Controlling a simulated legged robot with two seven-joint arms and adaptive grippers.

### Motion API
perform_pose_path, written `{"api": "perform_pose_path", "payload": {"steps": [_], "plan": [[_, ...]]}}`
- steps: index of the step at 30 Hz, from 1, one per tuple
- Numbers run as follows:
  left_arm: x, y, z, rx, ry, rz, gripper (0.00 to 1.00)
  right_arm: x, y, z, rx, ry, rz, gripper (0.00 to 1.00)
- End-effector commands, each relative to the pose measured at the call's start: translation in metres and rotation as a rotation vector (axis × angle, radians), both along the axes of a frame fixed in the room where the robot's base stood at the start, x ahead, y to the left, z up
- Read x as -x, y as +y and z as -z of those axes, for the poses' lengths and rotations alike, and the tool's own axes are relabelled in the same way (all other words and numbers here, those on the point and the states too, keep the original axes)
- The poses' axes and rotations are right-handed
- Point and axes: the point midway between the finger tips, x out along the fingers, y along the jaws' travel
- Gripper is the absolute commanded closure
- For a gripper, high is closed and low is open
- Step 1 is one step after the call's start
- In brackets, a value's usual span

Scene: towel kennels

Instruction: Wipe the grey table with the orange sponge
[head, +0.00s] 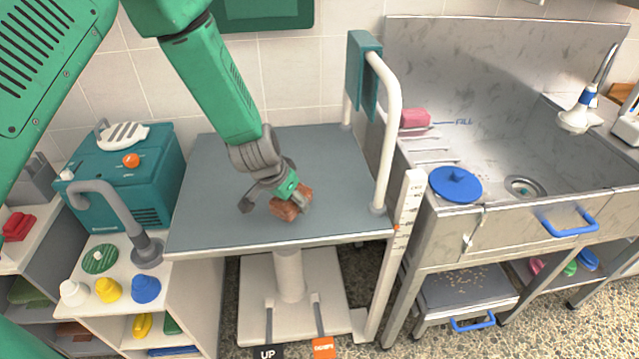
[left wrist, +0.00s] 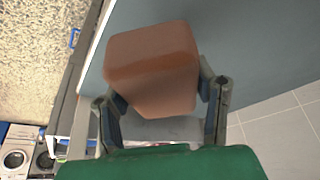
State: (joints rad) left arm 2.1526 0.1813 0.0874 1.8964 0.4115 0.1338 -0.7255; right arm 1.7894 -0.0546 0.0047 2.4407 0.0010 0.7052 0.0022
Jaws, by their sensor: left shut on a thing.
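The grey table (head: 335,160) stands in the middle of the head view, its top flat and otherwise bare. My left gripper (head: 283,200) is over the front middle of the table, shut on the orange sponge (head: 287,207). In the left wrist view the sponge (left wrist: 152,68) is a brown-orange block between the two fingers (left wrist: 160,105). It is at or close to the table top; I cannot tell for sure whether it touches. My right gripper is not in view.
A white rail (head: 392,130) with a teal cloth (head: 364,75) rises at the table's right side. A steel sink (head: 480,120) with a blue disc (head: 455,184) stands to the right. A teal box (head: 125,180) and a shelf with bottles (head: 108,290) stand to the left.

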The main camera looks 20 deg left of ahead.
Motion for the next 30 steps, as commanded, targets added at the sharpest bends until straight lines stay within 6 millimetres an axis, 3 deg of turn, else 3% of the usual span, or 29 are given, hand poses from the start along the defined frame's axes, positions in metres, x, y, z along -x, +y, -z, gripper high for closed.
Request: {"api": "perform_pose_path", "payload": {"steps": [7,24,27,30], "plan": [[-0.001,-0.005,-0.021,-0.006,0.0,0.001,0.75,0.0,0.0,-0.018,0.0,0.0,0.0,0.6],[0.0,-0.002,-0.019,0.001,-0.001,-0.001,0.75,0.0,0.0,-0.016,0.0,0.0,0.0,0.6],[0.011,-0.014,-0.015,0.009,0.0,-0.016,0.75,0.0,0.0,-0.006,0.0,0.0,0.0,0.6],[0.039,-0.033,-0.007,0.022,0.001,-0.053,0.75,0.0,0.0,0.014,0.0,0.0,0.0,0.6]]}}
